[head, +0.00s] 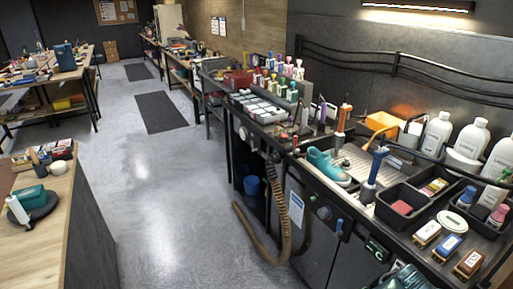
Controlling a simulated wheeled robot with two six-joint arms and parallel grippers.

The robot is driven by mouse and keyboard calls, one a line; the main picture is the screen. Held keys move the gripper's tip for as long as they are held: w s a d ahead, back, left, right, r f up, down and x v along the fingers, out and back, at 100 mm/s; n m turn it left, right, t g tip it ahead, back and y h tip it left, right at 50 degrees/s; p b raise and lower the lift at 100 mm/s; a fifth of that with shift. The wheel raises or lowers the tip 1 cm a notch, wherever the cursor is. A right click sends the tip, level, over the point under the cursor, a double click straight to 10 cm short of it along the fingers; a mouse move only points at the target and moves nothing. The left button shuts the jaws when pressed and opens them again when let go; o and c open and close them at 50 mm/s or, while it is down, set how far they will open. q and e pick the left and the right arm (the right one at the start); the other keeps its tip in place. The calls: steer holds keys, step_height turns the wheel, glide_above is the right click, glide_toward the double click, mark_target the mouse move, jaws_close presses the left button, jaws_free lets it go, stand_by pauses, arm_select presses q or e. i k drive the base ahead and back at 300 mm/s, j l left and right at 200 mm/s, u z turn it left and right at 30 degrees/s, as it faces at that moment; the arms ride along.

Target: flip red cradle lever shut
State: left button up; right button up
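I cannot clearly pick out a red cradle lever in the head view. A teal sneaker (327,166) with a pale sole sits at the left end of a ribbed metal tray (372,163) on the right-hand workbench. Upright tools with a blue handle (378,160) and an orange handle (345,117) stand near the tray. Neither of my grippers can be made out. A dark glossy shape at the bottom edge is cut off and unclear.
Black bins (402,206), white bottles (436,132) and several brushes (448,246) crowd the bench's right end. A brown hose (285,215) hangs to the floor. A wooden counter (55,215) stands at left. The grey floor (160,190) between is open.

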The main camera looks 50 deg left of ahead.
mark_target(296, 151)
steer(key=u, duration=1.25)
